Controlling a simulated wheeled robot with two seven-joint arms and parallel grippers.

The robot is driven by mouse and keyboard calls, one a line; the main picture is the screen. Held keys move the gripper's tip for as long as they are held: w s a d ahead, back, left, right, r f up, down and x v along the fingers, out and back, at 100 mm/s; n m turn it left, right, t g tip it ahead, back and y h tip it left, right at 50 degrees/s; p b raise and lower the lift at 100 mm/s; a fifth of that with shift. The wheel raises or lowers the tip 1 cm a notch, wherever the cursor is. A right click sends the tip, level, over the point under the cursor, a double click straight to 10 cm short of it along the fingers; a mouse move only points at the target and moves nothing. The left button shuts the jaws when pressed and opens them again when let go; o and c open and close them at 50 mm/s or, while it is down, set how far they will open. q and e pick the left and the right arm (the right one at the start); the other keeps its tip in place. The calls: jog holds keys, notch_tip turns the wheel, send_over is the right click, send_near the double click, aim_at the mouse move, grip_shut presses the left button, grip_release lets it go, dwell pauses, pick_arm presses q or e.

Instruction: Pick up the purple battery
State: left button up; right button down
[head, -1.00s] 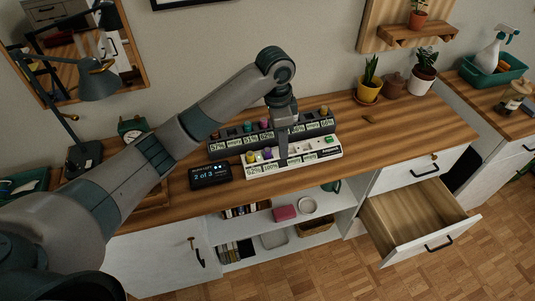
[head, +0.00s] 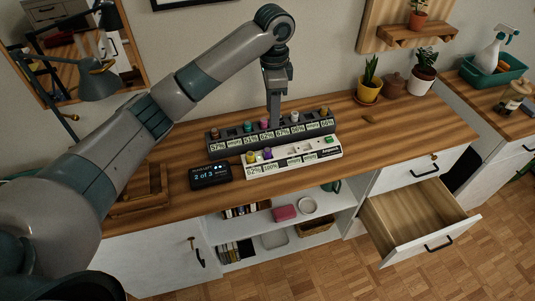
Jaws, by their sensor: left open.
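A purple battery (head: 267,153) stands in the white charger (head: 322,154) on the desk, close to a yellow battery (head: 250,157) at the charger's left end. Behind it is a dark rack (head: 226,147) with several batteries, among them a magenta one (head: 263,124), a teal one (head: 247,126) and a white one (head: 294,117). My left gripper (head: 275,121) points down over the dark rack, behind and above the purple battery and apart from it. It is open, and I see nothing held in it. My right gripper is not in view.
A small display (head: 210,176) reading "2 of 3" stands left of the charger. Potted plants (head: 369,88) stand at the back right of the desk. A drawer (head: 420,215) hangs open at the front right. The desk right of the charger is mostly clear.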

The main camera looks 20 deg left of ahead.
pick_arm(q)
jog(key=p, duration=0.3)
send_over(268, 149)
jog(key=d, duration=0.1)
notch_tip(268, 149, down, 11)
jog(key=shift+s+d, duration=0.15)
jog(key=shift+f, duration=0.15)
jog(key=shift+f+p, duration=0.2)
jog(key=shift+p, duration=0.2)
jog(key=f+p, duration=0.1)
jog(key=f, duration=0.1)
jog(key=a+f+p, duration=0.1)
jog(key=shift+a+f, duration=0.2)
jog(key=shift+f, duration=0.65)
grip_shut()
